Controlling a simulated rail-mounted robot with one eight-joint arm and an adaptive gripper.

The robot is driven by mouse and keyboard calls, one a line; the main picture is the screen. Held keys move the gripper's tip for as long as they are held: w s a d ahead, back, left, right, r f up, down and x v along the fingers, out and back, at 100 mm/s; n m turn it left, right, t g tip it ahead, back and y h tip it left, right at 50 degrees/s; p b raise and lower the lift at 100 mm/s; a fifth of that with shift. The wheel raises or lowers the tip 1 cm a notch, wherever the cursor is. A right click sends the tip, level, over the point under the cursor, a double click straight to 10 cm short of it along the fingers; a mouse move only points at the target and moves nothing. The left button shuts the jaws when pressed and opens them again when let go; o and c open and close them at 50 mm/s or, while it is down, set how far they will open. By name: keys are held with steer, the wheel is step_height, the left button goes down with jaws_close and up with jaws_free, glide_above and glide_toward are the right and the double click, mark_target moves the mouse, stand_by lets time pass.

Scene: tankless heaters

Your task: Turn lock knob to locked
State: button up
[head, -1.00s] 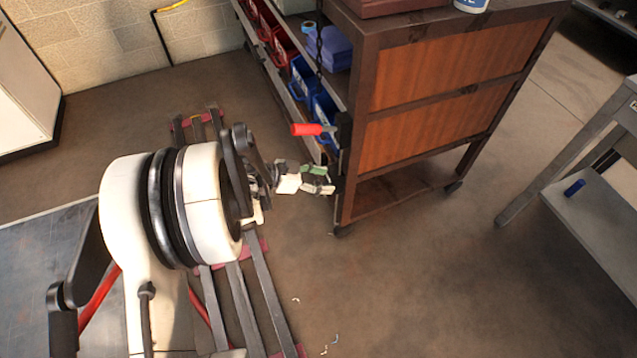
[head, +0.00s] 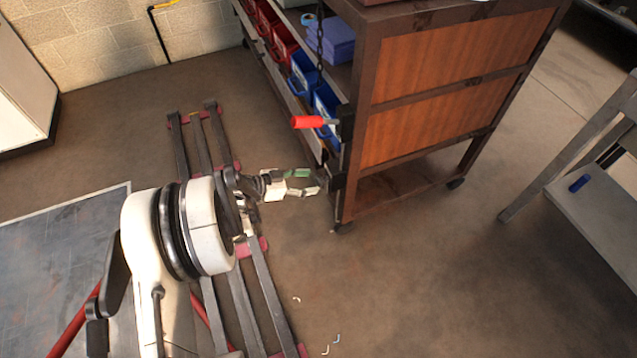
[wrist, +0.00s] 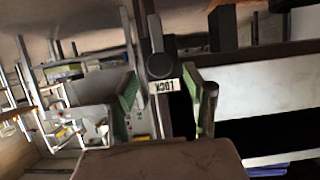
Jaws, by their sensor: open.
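In the wrist view, a round black knob (wrist: 160,66) sits on a dark upright post, with a grey bar (wrist: 155,32) running from it toward the top of the picture. A white label (wrist: 167,86) reading "LOCK" upside down lies just below the knob. My gripper (wrist: 166,92) is open and empty, its green-lined fingers on either side of the label. In the head view, my gripper (head: 314,182) points right at a black fitting (head: 338,183) low on the cart's corner post. Contact cannot be told, and knob details are hidden there.
The brown wooden cart (head: 430,105) stands right of my gripper. A red handle (head: 308,122) juts left from its post, above my gripper. Blue bins (head: 327,102) line its shelf. A grey bench (head: 600,205) stands at right. The floor between is mostly clear.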

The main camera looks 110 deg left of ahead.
mark_target(316, 181)
steer(key=shift+b+x, duration=0.5)
steer(key=shift+x, duration=1.7)
jaws_close()
